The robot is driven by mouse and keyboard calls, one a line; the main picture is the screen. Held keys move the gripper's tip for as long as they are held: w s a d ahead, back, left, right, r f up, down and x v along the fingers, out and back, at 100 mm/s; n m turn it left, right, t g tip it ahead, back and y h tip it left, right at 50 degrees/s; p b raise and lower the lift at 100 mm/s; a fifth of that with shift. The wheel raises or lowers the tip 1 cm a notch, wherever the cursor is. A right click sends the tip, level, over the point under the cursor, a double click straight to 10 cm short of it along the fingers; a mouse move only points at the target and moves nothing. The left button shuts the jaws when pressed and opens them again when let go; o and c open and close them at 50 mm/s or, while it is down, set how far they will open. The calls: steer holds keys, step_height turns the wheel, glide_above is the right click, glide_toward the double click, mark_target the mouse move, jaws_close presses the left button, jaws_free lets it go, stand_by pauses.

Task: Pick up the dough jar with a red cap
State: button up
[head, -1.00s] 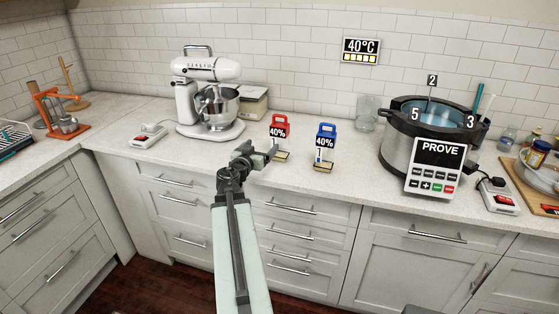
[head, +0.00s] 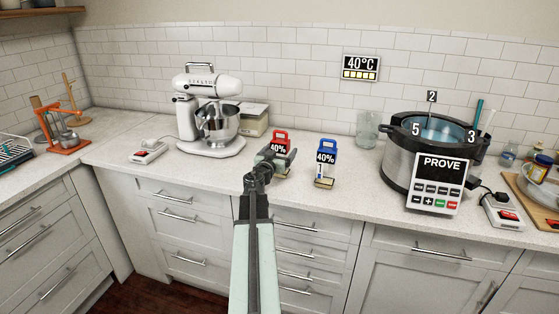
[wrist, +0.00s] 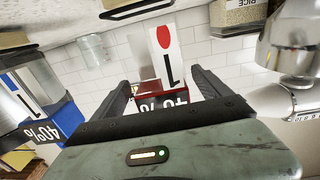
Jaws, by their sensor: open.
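The red-capped dough jar (head: 281,136) stands on the counter, its red top and 40% label showing above my gripper (head: 277,158), which hides its lower part in the head view. In the wrist view the jar (wrist: 166,62) shows a white face with a red oval and a black L, with a red part and an upside-down 40% label below it. My gripper (wrist: 162,85) is open, with one finger to each side of the jar in that view. I cannot tell whether either finger touches it.
A similar blue-topped jar (head: 326,158) stands just right of the red one, and at the left in the wrist view (wrist: 58,118). A white stand mixer (head: 208,110) is at the left. A large PROVE cooker (head: 398,160) stands at the right. A clear glass (head: 367,128) is behind.

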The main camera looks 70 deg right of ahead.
steer(key=c, duration=1.7)
steer(key=shift+r, duration=0.1)
